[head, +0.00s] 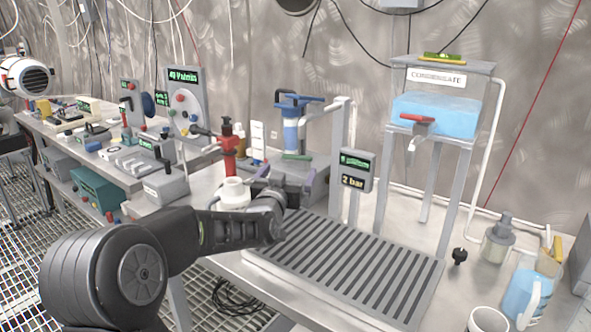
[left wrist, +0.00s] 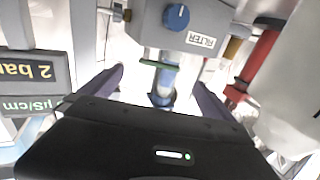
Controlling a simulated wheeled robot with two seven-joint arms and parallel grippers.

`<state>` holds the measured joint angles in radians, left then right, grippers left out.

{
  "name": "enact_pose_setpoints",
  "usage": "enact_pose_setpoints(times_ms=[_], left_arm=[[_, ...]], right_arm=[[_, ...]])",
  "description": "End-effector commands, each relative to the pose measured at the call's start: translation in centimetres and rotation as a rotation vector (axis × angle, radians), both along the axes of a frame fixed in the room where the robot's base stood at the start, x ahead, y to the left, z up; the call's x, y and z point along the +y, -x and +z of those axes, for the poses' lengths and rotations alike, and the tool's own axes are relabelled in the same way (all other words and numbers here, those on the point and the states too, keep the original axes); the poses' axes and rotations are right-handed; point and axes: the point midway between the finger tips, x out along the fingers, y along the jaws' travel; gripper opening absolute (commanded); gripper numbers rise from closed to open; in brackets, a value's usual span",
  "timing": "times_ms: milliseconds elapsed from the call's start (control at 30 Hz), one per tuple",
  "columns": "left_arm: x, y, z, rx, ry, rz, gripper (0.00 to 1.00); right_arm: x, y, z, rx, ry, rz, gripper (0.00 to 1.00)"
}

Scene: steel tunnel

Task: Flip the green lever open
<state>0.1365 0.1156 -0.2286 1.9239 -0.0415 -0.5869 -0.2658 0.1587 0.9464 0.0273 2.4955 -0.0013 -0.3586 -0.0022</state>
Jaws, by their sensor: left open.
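The green lever (head: 297,156) is a thin flat bar at the foot of the blue filter housing (head: 291,130) in the head view. In the left wrist view, which is upside down, the green lever (left wrist: 155,63) lies crosswise below the grey filter block (left wrist: 190,28). My left gripper (left wrist: 159,78) is open, with its two dark fingers either side of the lever's line and nothing held. In the head view my left gripper (head: 292,192) is in front of the filter, apart from the lever as far as I can tell. My right gripper is out of view.
A display reading 2 bar (head: 354,181) stands to the right. A slatted grey drain tray (head: 345,268) lies in front. A blue tank (head: 434,113) stands behind right.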

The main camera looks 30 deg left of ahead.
Motion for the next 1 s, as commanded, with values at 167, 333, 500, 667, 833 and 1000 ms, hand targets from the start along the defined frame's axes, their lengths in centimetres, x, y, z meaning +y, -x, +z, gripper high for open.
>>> enact_pose_setpoints(times_ms=[167, 333, 500, 667, 833, 1000], left_arm=[[0.0, 0.0, 0.1, 0.000, 0.000, 0.000, 1.00], [0.1, -0.2, 0.1, 0.000, 0.000, 0.000, 1.00], [0.5, -1.5, 0.1, 0.000, -0.001, 0.000, 1.00], [1.4, -3.8, 0.0, 0.002, -0.002, -0.001, 1.00], [2.3, -6.1, 0.1, 0.000, -0.001, 0.000, 1.00], [2.7, -7.2, 0.1, 0.001, 0.000, 0.000, 1.00]], right_arm=[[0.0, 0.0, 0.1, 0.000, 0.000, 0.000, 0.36], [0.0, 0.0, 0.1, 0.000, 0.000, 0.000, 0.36], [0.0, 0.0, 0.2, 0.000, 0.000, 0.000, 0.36], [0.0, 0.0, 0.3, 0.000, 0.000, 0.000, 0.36], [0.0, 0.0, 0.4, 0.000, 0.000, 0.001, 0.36], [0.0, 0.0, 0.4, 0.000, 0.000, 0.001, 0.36]])
